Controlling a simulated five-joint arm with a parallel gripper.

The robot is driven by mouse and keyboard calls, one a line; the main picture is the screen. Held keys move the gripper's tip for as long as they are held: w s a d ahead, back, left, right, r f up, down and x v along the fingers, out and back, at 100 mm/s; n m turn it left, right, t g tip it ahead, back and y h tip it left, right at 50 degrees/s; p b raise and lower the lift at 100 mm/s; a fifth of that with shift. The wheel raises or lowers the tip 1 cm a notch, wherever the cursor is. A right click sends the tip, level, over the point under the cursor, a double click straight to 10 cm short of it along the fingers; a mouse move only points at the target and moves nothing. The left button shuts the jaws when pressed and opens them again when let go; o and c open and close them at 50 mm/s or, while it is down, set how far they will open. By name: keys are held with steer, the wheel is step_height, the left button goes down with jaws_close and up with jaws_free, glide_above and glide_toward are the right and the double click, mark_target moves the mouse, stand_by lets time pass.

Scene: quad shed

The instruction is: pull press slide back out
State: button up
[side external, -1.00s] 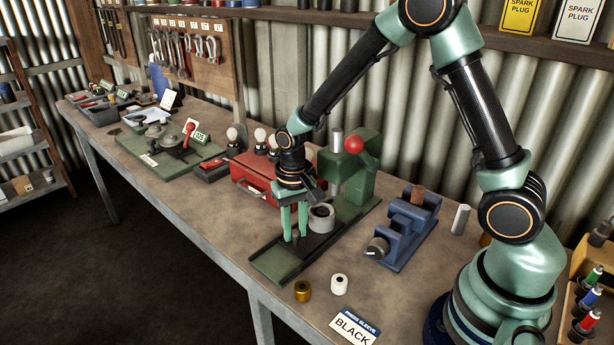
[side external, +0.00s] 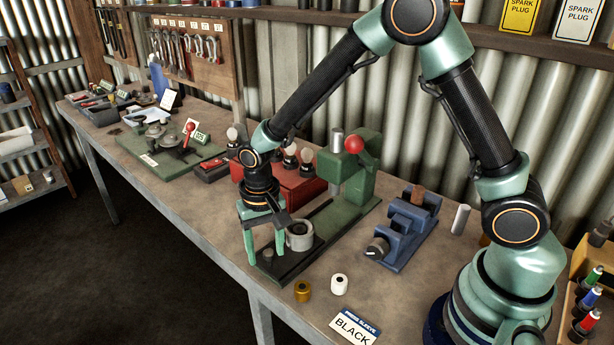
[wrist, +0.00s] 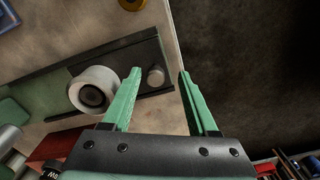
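The green press (side external: 355,175) with its red ball handle (side external: 353,145) stands on the bench. Its dark slide (side external: 290,264) lies at the front end of the green base channel, clear of the press column. A grey ring-shaped holder (side external: 300,236) sits on the slide, and it also shows in the wrist view (wrist: 94,90). A small grey knob (wrist: 155,76) stands near the slide's front end. My gripper (side external: 265,250) is open, pointing down over that end. In the wrist view the knob appears between the spread fingertips (wrist: 159,71), with gaps at both sides.
A brass sleeve (side external: 303,291), a white sleeve (side external: 339,284) and a BLACK card (side external: 354,326) lie in front. A blue fixture (side external: 405,232) stands right of the press. A red box (side external: 305,188) is behind my gripper. The bench's front edge is close.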

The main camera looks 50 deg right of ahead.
steer(key=shift+r, duration=0.1)
step_height(320, 180, up, 12)
stand_by(0.5)
steer(key=s+d+r+n+t, duration=0.4)
steer(key=s+d+r, duration=0.4)
steer(key=s+d, duration=0.2)
steer(key=shift+s+d+r+t, duration=0.2)
steer(key=shift+s+d+t, duration=0.1)
steer(key=shift+d+t, duration=0.55)
stand_by(0.9)
